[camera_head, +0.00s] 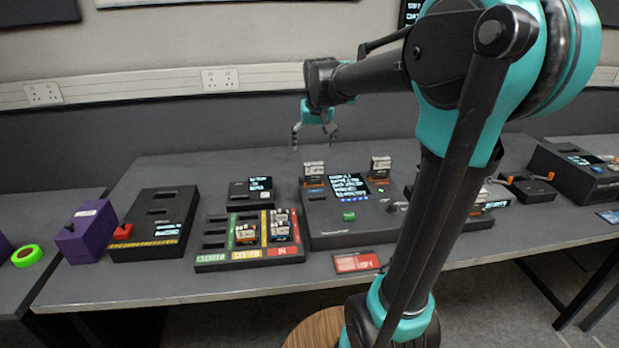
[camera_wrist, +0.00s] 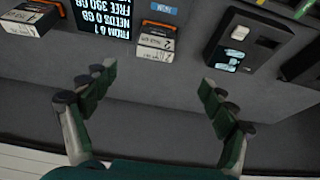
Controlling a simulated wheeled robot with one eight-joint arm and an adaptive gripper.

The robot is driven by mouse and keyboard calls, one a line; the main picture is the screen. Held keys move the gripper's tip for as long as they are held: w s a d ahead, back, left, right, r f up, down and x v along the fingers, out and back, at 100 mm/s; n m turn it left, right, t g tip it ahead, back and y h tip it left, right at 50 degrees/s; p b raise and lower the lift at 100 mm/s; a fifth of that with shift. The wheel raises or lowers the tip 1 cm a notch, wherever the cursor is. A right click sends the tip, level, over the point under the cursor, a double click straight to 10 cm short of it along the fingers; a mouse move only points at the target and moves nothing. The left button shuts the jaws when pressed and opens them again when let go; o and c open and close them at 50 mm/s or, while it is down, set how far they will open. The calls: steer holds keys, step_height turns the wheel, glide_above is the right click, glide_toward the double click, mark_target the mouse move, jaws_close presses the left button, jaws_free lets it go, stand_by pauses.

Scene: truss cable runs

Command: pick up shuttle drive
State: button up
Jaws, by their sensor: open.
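Two small drives with pale labels and orange-brown bases stand upright in slots on a dark console (camera_head: 335,228). The left drive (camera_head: 313,172) also shows in the wrist view (camera_wrist: 157,40), where its label bears a 2. The right drive (camera_head: 380,167) appears at the wrist view's upper left (camera_wrist: 35,17). I cannot tell which is the shuttle drive. More drives lie in a tray (camera_head: 215,258) with green, yellow and red strips. My gripper (camera_head: 315,137) is open and empty, above and behind the console. In the wrist view its fingers (camera_wrist: 157,80) are spread, apart from the left drive.
A small black box (camera_head: 238,190) with a screen stands left of the console. Further left are a black slotted box (camera_head: 172,208) and a purple box (camera_head: 92,228). A red card (camera_head: 357,262) lies in front. The bench behind the console is clear before the wall.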

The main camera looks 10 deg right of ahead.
mark_target(312, 164)
steer(key=x, duration=1.1)
steer(key=shift+d+x, duration=0.2)
steer(key=shift+x, duration=1.1)
steer(key=shift+d+x, duration=0.2)
steer(key=shift+x, duration=1.1)
steer(key=c, duration=1.5)
steer(key=shift+r, duration=0.2)
